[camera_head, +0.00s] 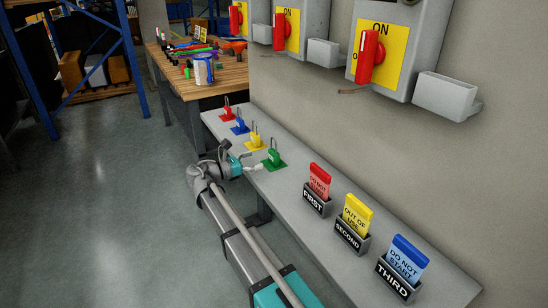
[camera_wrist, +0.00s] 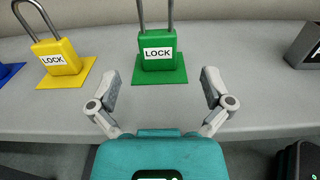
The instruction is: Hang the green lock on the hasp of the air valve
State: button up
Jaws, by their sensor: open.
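The green lock (camera_head: 273,158) stands upright on a green square mat on the grey shelf, its shackle pointing up. In the wrist view the green lock (camera_wrist: 157,52) is straight ahead, its white LOCK label facing me and its shackle top cut off. My gripper (camera_wrist: 160,90) is open and empty, with its fingers spread on either side and short of the lock. It also shows in the head view (camera_head: 254,168) at the shelf's front edge, beside the lock. Switch boxes with red handles on yellow plates hang on the wall; I cannot tell which is the air valve, nor make out its hasp.
Yellow (camera_head: 256,141), blue (camera_head: 240,126) and red (camera_head: 227,113) locks stand farther along the shelf (camera_head: 285,185). Tag holders FIRST (camera_head: 317,202), SECOND (camera_head: 350,242) and THIRD (camera_head: 398,283) stand nearer. Grey wall bins (camera_head: 447,96) jut out above. A cluttered wooden bench (camera_head: 215,85) is behind.

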aim_at(271, 153)
jog(key=shift+x, duration=1.15)
jog(key=shift+x, duration=2.6)
jog(key=shift+w+a+r, duration=0.1)
jog(key=shift+w, duration=0.05)
jog(key=c, duration=1.2)
jog(key=shift+r, duration=0.1)
jog(key=shift+c, duration=0.2)
